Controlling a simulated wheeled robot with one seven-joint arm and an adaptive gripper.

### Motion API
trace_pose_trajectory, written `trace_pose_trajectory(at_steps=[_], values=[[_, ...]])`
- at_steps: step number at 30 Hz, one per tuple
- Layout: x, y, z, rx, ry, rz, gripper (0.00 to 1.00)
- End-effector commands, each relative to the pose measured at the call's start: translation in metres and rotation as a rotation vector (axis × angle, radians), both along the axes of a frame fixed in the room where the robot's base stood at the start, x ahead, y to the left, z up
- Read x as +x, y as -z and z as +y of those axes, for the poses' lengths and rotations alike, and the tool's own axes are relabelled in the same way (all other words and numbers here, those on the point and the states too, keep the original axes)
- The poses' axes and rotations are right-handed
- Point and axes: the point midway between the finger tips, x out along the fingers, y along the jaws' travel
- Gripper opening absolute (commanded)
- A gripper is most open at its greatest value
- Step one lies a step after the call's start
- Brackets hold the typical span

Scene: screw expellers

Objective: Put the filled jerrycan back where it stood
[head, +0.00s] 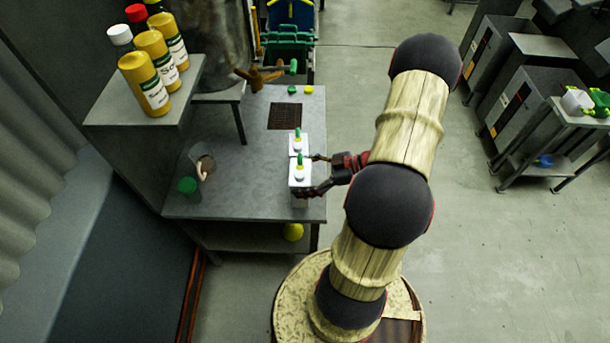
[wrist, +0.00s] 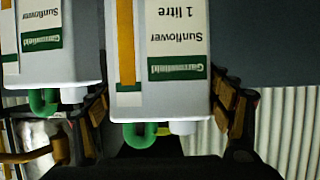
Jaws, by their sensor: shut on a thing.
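Two white jerrycans with green handles stand close together near the right edge of the grey metal table (head: 245,185). My gripper (head: 310,174) reaches in from the right and is shut on the nearer jerrycan (head: 299,173). In the wrist view this held jerrycan (wrist: 163,100) is upside down in the picture, between my two fingers, with a "Sunflower 1 litre" label and a yellow strip. The other jerrycan (head: 298,142) is just behind it; it also shows at the left of the wrist view (wrist: 55,70). I cannot tell whether the held jerrycan touches the table.
A green-topped container (head: 187,187) and a tilted cup (head: 204,165) are at the left. Yellow bottles (head: 143,83) stand on a raised shelf. A side table (head: 560,112) is at the right.

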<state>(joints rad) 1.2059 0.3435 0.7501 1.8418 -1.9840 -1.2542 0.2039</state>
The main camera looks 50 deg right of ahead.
Motion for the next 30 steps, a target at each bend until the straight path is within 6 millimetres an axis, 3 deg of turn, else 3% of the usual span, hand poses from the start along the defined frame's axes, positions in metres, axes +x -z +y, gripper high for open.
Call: trace_pose_trajectory(at_steps=[8, 21, 22, 30], values=[[0.004, 0.034, 0.003, 0.001, 0.000, -0.002, 0.18], [0.004, 0.037, 0.002, 0.001, 0.000, -0.002, 0.18], [0.003, 0.038, 0.003, 0.000, 0.000, 0.000, 0.80], [0.003, 0.038, 0.003, 0.000, 0.000, 0.000, 0.95]])
